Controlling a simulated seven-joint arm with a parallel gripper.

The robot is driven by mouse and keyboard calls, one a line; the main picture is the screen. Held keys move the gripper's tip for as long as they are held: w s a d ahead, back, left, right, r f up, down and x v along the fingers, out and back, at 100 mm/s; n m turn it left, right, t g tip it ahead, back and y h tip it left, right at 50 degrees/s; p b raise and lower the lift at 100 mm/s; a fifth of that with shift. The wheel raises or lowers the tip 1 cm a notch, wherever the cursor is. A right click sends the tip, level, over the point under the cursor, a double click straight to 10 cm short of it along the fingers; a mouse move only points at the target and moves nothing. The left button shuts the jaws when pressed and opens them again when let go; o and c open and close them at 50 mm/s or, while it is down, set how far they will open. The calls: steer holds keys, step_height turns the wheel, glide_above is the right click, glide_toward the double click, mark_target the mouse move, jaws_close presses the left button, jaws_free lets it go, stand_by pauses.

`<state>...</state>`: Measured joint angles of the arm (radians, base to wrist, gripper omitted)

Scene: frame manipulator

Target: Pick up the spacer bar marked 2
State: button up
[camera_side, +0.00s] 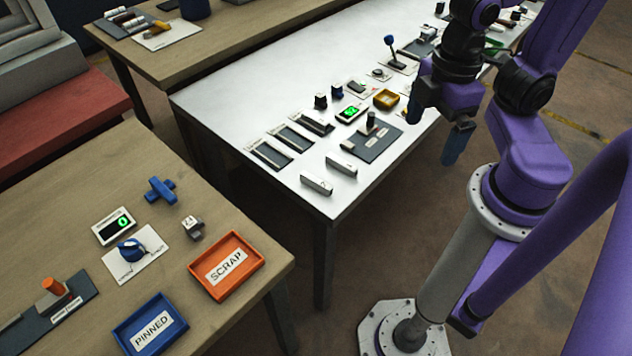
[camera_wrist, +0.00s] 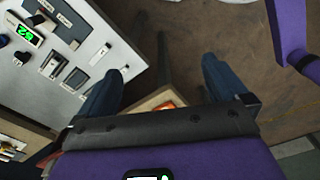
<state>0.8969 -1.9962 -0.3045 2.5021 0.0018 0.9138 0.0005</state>
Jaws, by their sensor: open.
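Two pale grey spacer bars lie apart near the front corner of the white table: one nearer the corner (camera_side: 316,184) and one farther back (camera_side: 341,164). Both also show in the wrist view, the nearer-corner bar (camera_wrist: 124,71) partly beside a finger and the other bar (camera_wrist: 100,54) in the clear. Each seems to bear a small dark mark, but I cannot read which is 2. My gripper (camera_side: 441,131) is open and empty, to the right of the bars beyond the table edge. In the wrist view its blue fingers (camera_wrist: 158,85) are wide apart with floor between them.
A dark panel (camera_side: 380,144) with a post stands close behind the bars. Dark slotted trays (camera_side: 271,155) lie left of them. A wooden table with an orange SCRAP tray (camera_side: 250,283) is front left.

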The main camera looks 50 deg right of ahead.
steer(key=w+a+f+m, duration=0.2)
steer(key=w+a+m, duration=0.2)
steer(key=w+m, duration=0.8)
steer(key=m, duration=1.8)
glide_above(316, 180)
step_height(316, 180, down, 4)
steer(key=f, duration=1.1)
steer(key=shift+w+d, duration=0.1)
steer(key=shift+d, duration=0.1)
steer(key=shift+a+f, duration=0.15)
steer(key=shift+f, duration=3.05)
steer(key=c, duration=0.7)
